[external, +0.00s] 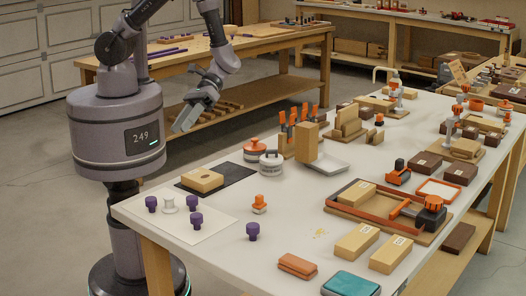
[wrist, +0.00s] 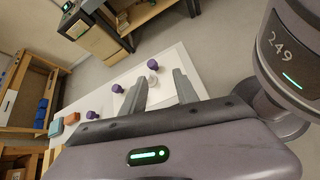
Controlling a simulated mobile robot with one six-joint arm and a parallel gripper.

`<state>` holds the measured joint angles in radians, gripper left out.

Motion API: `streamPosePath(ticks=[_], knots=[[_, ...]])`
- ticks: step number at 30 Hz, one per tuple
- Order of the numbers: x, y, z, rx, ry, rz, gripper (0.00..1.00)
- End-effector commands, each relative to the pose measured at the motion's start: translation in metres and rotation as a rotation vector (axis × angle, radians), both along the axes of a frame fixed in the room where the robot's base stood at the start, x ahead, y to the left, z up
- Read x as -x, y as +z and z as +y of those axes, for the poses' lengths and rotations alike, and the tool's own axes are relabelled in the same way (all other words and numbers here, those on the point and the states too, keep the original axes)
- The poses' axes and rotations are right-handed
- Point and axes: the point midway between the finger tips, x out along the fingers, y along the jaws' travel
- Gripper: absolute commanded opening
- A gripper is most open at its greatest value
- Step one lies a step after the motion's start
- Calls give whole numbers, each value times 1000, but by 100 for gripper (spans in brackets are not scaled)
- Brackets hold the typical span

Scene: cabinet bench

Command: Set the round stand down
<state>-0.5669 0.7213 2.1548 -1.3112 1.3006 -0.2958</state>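A small white spool-shaped piece (external: 168,203), which looks like the round stand, stands upright on a white sheet (external: 190,226) at the near left end of the bench. It also shows in the wrist view (wrist: 153,65), beyond the fingertips. Purple knob-shaped pieces stand around it, one on its left (external: 151,203) and one on its right (external: 192,203). My gripper (external: 184,118) is in the air above the bench's left end, well clear of the pieces. In the wrist view its two fingers (wrist: 160,76) are apart with nothing held between them.
A wooden block with a hole (external: 202,180) lies on a dark mat behind the sheet. An orange piece (external: 259,204) and another purple piece (external: 252,231) stand to the right. Blocks, trays and tools crowd the bench (external: 215,250) farther right; its near left part has bare room.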

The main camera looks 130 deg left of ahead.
Motion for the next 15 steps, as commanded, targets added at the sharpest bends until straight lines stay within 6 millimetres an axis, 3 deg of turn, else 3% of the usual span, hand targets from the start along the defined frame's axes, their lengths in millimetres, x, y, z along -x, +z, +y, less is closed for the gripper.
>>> streamPosePath(ticks=[3,8,11,15], knots=[[-15,-44,13,173,281,149,36],[-23,-77,22,273,460,231,36],[-30,-88,7,280,472,239,36],[-44,-106,-30,278,466,238,36]])
